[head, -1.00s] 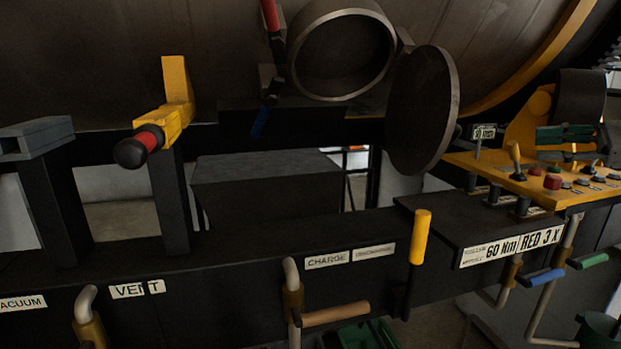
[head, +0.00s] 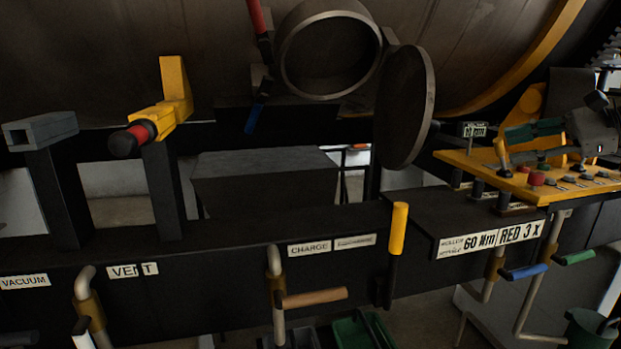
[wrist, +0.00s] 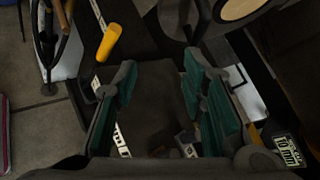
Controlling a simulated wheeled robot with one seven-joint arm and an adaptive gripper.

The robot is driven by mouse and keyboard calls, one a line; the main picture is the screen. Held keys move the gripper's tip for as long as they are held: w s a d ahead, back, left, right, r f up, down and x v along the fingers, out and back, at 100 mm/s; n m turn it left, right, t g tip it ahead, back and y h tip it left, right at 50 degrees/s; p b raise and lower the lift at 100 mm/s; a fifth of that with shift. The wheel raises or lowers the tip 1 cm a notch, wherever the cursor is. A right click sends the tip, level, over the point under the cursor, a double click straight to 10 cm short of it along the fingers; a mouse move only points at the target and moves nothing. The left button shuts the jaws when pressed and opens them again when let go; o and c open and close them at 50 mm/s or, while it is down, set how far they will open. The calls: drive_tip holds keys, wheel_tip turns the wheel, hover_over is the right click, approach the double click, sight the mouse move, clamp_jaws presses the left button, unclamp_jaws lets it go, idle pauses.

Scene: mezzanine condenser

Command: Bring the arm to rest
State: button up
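My gripper (head: 528,143) shows at the right of the head view, above the yellow control panel (head: 470,163). Its green-padded fingers point left and stand apart. In the wrist view my gripper (wrist: 158,72) has its two green-padded fingers wide apart, with nothing held between them. A dark surface shows below the gap. I cannot tell from the head view how much clearance there is between the fingers and the panel's knobs and levers.
An open round hatch (head: 328,55) with its swung-out door (head: 405,108) is left of my gripper. A yellow-handled lever (head: 398,228) stands at the front of the dark bench. A yellow crank with a red-and-black grip (head: 150,122) sits further left. A green bucket (head: 590,328) is low right.

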drive_tip(key=s+a+f+n+g+h, duration=0.2)
drive_tip(key=s+a+n+h, duration=0.3)
drive_tip(key=a, duration=0.6)
drive_tip(key=s+a+f+n+g, duration=0.2)
drive_tip(key=s+a, duration=0.4)
drive_tip(key=a, duration=0.4)
drive_tip(key=s+a+f+n+h, duration=0.1)
drive_tip(key=s+f+n+h, duration=0.1)
drive_tip(key=s, duration=0.4)
drive_tip(key=s+a+f+n+t+h, duration=0.1)
drive_tip(key=s+f+n+h, duration=0.1)
drive_tip(key=s+f+n, duration=0.2)
drive_tip(key=s+a+f+n+h, duration=0.1)
drive_tip(key=s+a+f+n, duration=0.1)
drive_tip(key=s+n, duration=0.3)
drive_tip(key=s+f, duration=0.1)
drive_tip(key=s, duration=0.2)
drive_tip(key=shift+h, duration=0.4)
